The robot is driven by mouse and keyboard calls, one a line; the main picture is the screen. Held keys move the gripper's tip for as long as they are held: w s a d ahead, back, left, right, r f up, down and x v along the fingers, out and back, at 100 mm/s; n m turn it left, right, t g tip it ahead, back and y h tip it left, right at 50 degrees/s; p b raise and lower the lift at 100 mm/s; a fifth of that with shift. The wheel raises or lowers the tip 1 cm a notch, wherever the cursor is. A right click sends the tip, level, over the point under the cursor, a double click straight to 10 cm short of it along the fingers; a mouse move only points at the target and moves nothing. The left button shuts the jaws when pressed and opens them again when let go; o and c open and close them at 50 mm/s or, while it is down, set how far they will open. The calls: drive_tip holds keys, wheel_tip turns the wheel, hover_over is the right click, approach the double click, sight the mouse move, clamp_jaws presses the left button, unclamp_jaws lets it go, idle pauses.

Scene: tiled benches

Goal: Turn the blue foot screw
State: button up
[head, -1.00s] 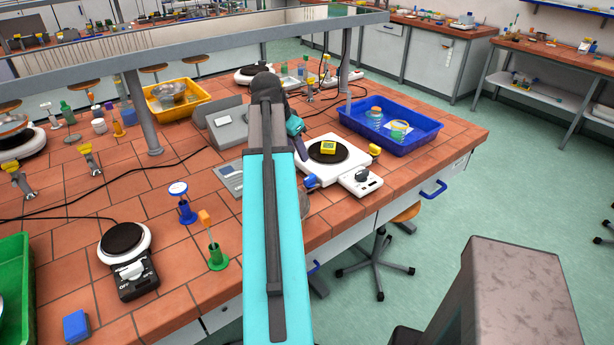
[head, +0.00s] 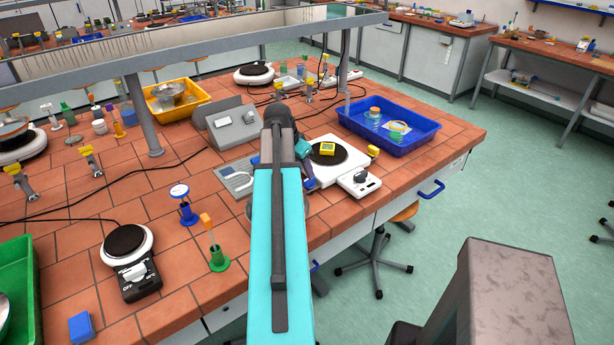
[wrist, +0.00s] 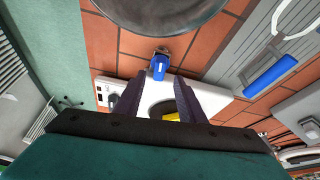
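The blue foot screw (head: 309,184) is at the near left corner of the white plate unit (head: 324,176), partly hidden by my arm in the head view. In the wrist view the blue foot screw (wrist: 159,65) stands at the edge of the white unit (wrist: 222,101), just beyond and between my fingertips. My gripper (wrist: 156,80) is open, with nothing between its fingers. In the head view my gripper (head: 301,148) is over the left side of the unit, its fingers largely hidden. A yellow foot screw (head: 373,151) is at the far right corner.
A yellow block (head: 327,148) lies on the unit's dark round plate (head: 329,155). A blue tray (head: 428,143) stands behind it to the right, and a grey stand (head: 233,126) is to the left. A blue-based stand (head: 188,212) and green-based stand (head: 217,258) are left of my arm.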

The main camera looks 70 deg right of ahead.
sight(307, 179)
drive_tip(key=shift+p+x, duration=0.75)
drive_tip(key=shift+x, duration=1.85)
drive_tip(key=shift+a, duration=0.1)
clamp_jaws()
